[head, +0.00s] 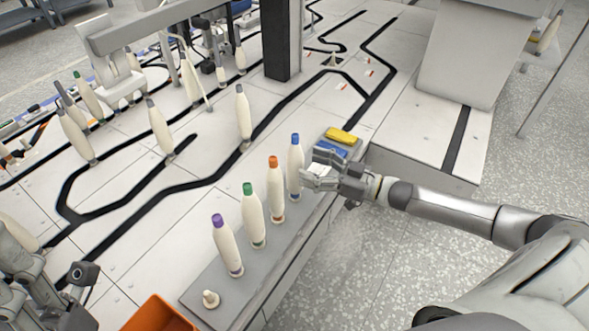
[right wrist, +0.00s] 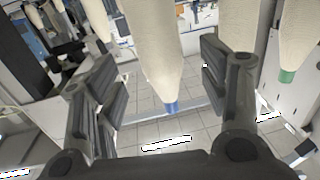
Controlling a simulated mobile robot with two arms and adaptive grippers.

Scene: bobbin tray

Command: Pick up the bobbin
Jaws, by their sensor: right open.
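Several cream bobbins stand upright in a row on a grey tray (head: 205,290) in the head view. They have a purple-tipped bobbin (head: 228,248), a green-tipped bobbin (head: 253,217), an orange-tipped bobbin (head: 276,192) and a blue-tipped bobbin (head: 295,168). My right gripper (head: 308,178) is open beside the blue-tipped bobbin. In the right wrist view, a blue-ended bobbin (right wrist: 155,50) shows between the two open fingers of the right gripper (right wrist: 165,80), with visible gaps on both sides. Parts of my left arm show at the lower left; its jaw opening is unclear.
A yellow block (head: 341,135) and a blue block (head: 331,149) lie behind the right gripper. An orange bin (head: 158,314) and a small pale peg (head: 210,298) are near the front. More bobbins stand further left, and a dark post (head: 281,40) rises behind.

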